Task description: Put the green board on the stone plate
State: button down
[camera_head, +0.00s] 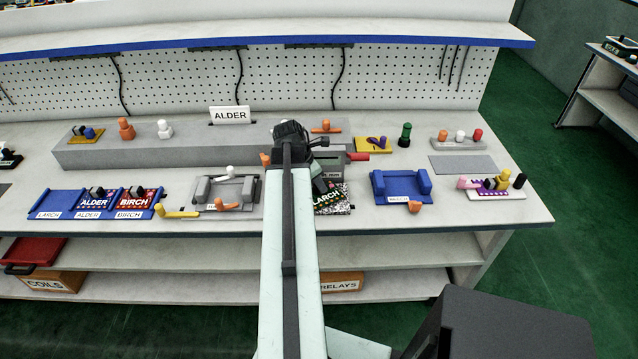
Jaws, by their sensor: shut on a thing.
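The green board (330,196), marked LARCH, is right of my arm near the middle of the bench. My gripper (321,183) is partly hidden by my own arm and is shut on the board's far side. A black-and-white speckled plate (338,209), looking like the stone plate, shows under and in front of the board. I cannot tell whether the board touches the plate or is held just above it.
A grey fixture (247,194) stands left of my arm, a blue fixture (378,185) right of the plate. A raised grey ledge (100,154) runs behind. A grey mat (462,165) lies bare.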

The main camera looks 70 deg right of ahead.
jog(key=shift+f+b, duration=0.4)
jog(key=shift+f, duration=0.05)
jog(key=c, duration=1.1)
grip_release()
jog(key=shift+o, duration=0.2)
jog(key=p+v, duration=0.6)
jog(key=v, duration=0.1)
jog(key=shift+s+r+p, duration=0.1)
jog(key=shift+r+p, duration=0.05)
jog(key=shift+p, duration=0.25)
jog(key=shift+w+a+r, duration=0.15)
jog(key=shift+w+r, duration=0.05)
jog(key=shift+r, duration=0.05)
